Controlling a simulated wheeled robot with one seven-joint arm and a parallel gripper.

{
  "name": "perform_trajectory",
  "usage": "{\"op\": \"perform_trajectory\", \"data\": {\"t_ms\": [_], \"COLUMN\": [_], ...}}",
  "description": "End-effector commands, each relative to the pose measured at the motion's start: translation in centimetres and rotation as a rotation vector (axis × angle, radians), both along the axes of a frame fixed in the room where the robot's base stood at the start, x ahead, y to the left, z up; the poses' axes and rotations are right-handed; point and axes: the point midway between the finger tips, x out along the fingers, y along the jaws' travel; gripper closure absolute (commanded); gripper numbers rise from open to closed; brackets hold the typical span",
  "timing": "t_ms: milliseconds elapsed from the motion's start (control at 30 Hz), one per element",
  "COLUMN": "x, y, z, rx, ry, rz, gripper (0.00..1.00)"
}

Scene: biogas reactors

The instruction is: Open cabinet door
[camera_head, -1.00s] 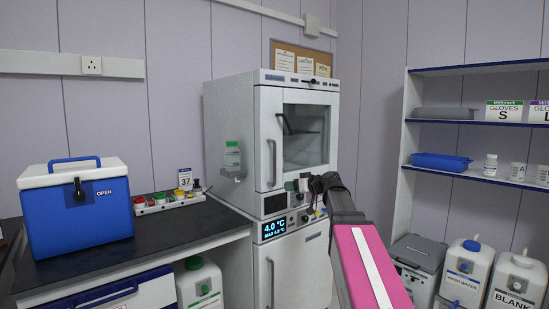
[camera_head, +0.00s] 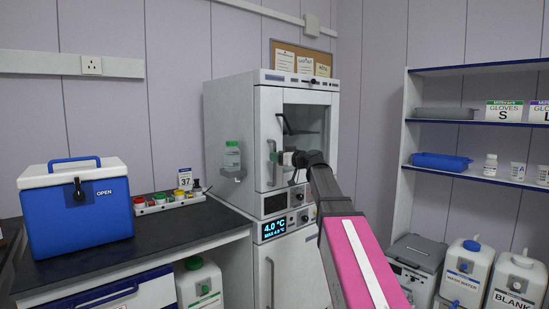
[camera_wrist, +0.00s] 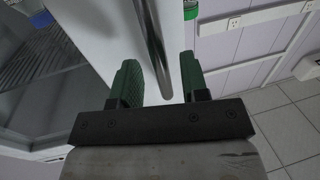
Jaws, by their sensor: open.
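The upper cabinet (camera_head: 225,120) is a light grey unit with a windowed door (camera_head: 267,110), which is shut. A vertical bar handle (camera_head: 272,150) runs along the door's left side. My gripper (camera_head: 283,158) is in front of the handle's lower part in the head view. In the wrist view, my gripper (camera_wrist: 160,85) is open with green pads, and the metal handle (camera_wrist: 153,45) reaches down between its two fingers. The fingers are apart from the handle on both sides. Whether the fingertips reach past the bar is hard to tell.
Below is a second cabinet with a 4.0 °C display (camera_head: 274,229) and its own handle. A bench (camera_head: 100,245) with a blue cooler (camera_head: 80,215) stands at left. A bottle (camera_head: 232,156) hangs on the cabinet's left side. Shelves (camera_head: 480,125) stand at right.

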Motion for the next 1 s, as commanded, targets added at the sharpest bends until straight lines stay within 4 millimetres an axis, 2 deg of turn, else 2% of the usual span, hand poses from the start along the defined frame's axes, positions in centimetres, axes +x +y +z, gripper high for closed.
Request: {"op": "perform_trajectory", "data": {"t_ms": [200,500,533,633,667,1000], "x": [1.26,1.33,1.32,1.31,1.31,0.72], "y": [1.31,1.45,1.46,1.45,1.45,0.67], "z": [-0.03,-0.05,-0.05,-0.05,-0.05,-0.06], "rx": [-0.001,-0.001,-0.001,-0.001,-0.001,0.000], "ry": [0.001,0.001,0.001,0.001,0.001,0.001], "rz": [0.000,-0.001,-0.001,0.000,0.000,0.014], "gripper": [0.59,0.59,0.62,0.95,1.00,1.00]}}
